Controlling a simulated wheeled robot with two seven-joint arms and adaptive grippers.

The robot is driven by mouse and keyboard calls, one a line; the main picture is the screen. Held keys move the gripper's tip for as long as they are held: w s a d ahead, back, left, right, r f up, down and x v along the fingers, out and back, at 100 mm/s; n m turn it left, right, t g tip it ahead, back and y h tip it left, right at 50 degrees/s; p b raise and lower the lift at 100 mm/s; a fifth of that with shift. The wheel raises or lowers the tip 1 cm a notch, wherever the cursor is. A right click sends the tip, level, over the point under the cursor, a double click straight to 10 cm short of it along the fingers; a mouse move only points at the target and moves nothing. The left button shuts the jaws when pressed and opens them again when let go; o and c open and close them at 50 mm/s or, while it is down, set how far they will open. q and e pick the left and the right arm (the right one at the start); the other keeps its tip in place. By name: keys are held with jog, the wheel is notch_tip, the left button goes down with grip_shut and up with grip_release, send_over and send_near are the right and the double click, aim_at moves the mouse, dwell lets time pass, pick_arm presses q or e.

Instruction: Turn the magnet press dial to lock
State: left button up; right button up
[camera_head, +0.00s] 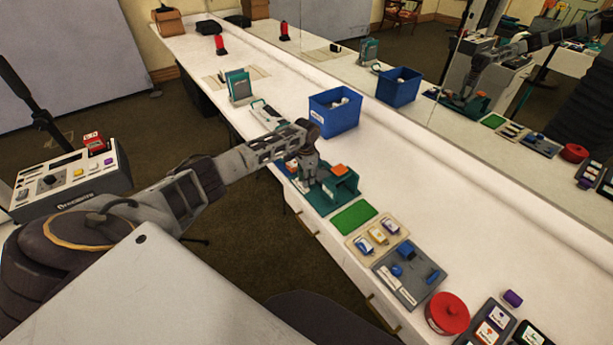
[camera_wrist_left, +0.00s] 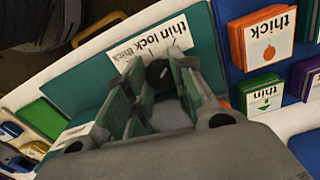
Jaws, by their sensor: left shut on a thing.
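The teal magnet press (camera_head: 345,188) stands near the counter's front edge in the head view. My left gripper (camera_head: 309,180) reaches down onto its left part. In the left wrist view, my left gripper (camera_wrist_left: 158,88) has its two fingers on either side of the small dark dial (camera_wrist_left: 158,72) and is shut on it. The dial is partly hidden between the fingers, so I cannot tell its setting. A white label (camera_wrist_left: 150,42) reading "thin lock thick" lies beside the dial on the teal press face (camera_wrist_left: 85,75). My right gripper is not in view.
A blue bin (camera_head: 333,119) stands behind my gripper. A green mat (camera_head: 354,216), a card tray (camera_head: 358,246), a grey tray (camera_head: 409,291) and a red tin (camera_head: 447,313) line the front. "Thick" (camera_wrist_left: 268,38) and "thin" (camera_wrist_left: 262,95) cards sit beside the press.

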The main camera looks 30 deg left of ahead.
pick_arm(q)
jog(key=shift+r+n+p, duration=0.15)
jog(key=shift+n+p, duration=0.35)
jog(key=shift+p, duration=0.05)
jog(key=shift+n+p, duration=0.3)
jog(key=n+p, duration=0.3)
jog(key=shift+n, duration=0.3)
jog(key=shift+n+p, duration=0.85)
jog(key=shift+n, duration=0.15)
jog(key=o, duration=1.1)
jog(key=shift+c, duration=0.2)
